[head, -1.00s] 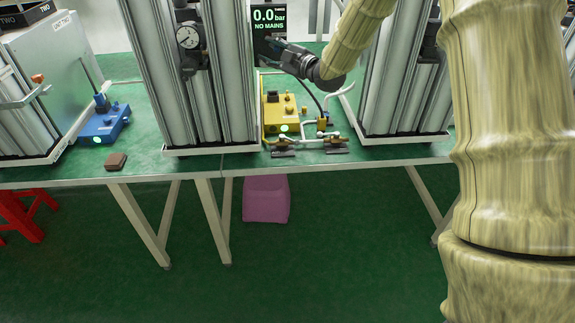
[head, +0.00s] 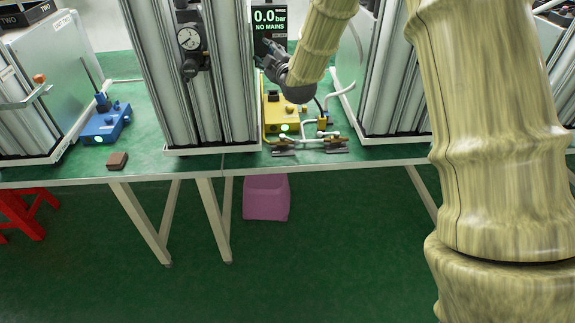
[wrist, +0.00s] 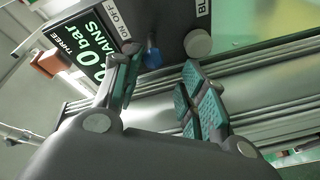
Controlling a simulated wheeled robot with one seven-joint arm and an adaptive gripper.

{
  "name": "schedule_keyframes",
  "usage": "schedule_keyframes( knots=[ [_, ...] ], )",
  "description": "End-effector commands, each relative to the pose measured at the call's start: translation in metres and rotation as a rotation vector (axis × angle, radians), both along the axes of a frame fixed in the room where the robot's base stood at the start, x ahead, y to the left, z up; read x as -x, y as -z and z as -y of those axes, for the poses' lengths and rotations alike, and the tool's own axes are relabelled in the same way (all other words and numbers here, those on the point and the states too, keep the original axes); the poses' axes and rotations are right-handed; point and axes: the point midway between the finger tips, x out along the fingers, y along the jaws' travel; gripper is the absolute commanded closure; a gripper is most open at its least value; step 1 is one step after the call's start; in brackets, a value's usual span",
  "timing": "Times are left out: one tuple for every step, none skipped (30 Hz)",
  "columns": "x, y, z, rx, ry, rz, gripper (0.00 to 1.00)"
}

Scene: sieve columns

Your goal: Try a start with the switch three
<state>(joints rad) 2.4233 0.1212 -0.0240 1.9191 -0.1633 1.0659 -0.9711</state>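The unit three panel shows in the wrist view with a black screen (wrist: 88,62) reading THREE and 0.0 bar. Beside it is an ON OFF label (wrist: 118,22), with a blue knob (wrist: 153,57) and a pale round button (wrist: 198,43) on the dark box. The same screen in the head view (head: 269,18) reads 0.0 bar, NO MAINS. My gripper (wrist: 160,78) is open and empty, its teal-padded fingers apart below the blue knob in the picture. Contact cannot be told. In the head view my gripper (head: 270,62) is just below the screen, between the metal columns.
A yellow box (head: 279,113) with a green light and pipework (head: 318,137) sits on the green bench (head: 230,163) below my gripper. A metal column (head: 190,100) with a gauge stands to the left. A blue box (head: 106,124) and brown block (head: 118,160) are farther left.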

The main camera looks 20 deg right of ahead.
Motion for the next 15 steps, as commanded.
schedule_keyframes(
  knots=[
    [0.008,0.003,0.000,0.000,-0.001,-0.001,0.59],
    [0.013,0.003,0.000,0.000,-0.001,-0.001,0.59],
    [0.018,0.003,0.000,0.000,-0.001,0.000,0.59],
    [0.023,0.003,0.000,0.000,-0.002,-0.001,0.59],
    [0.027,0.003,0.001,0.001,-0.001,0.000,0.59],
    [0.033,0.003,0.001,0.001,-0.002,-0.001,0.59],
    [0.038,0.003,0.001,0.001,-0.001,0.000,0.59],
    [0.042,0.003,0.002,0.001,-0.001,0.001,0.59],
    [0.048,0.003,0.002,0.001,-0.001,0.000,0.59],
    [0.052,0.003,0.002,0.001,-0.001,0.000,0.59],
    [0.057,0.003,0.002,0.001,-0.001,0.000,0.59],
    [0.062,0.003,0.002,0.000,-0.001,0.000,0.59],
    [0.066,0.002,0.003,0.000,-0.002,0.001,0.59],
    [0.071,0.002,0.003,0.000,-0.002,0.001,0.59],
    [0.076,0.002,0.003,0.000,-0.002,0.000,0.59]
  ],
)
